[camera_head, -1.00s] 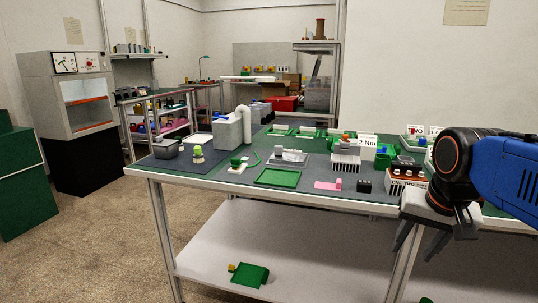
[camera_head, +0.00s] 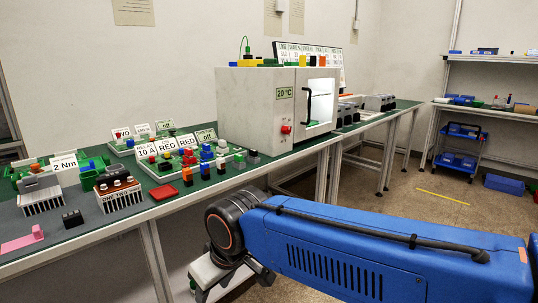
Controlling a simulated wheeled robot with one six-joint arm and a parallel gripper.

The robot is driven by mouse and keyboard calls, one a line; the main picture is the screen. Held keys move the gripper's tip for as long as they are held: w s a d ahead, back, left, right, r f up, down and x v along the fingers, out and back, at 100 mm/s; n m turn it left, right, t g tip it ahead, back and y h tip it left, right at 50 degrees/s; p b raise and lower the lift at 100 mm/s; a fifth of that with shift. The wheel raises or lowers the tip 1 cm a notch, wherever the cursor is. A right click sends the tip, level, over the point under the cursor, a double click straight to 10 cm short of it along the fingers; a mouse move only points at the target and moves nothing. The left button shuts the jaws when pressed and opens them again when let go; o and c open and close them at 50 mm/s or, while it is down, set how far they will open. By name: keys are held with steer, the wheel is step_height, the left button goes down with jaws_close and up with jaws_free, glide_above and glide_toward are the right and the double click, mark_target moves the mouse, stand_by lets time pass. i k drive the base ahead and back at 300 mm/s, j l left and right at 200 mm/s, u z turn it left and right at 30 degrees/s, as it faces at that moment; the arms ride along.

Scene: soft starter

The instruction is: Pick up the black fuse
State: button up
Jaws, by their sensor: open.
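Several small coloured blocks stand along the front edge of the bench at the middle left. The one at their right end is a small dark block (camera_head: 253,157), which looks like the black fuse. Another small black block (camera_head: 72,218) with bumps on top sits on the grey mat at the left; I cannot tell for certain which is the fuse. My gripper (camera_head: 232,288) hangs below the bench's front edge, pointing down, with its jaws open and apart from both blocks. Its fingertips are partly cut off by the frame.
A white oven-like box (camera_head: 255,110) marked 20 °C stands on the bench (camera_head: 165,222). Open floor lies to the right, with a blue cart (camera_head: 460,150) behind.

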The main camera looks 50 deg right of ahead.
mark_target(253, 154)
steer(key=z, duration=1.1)
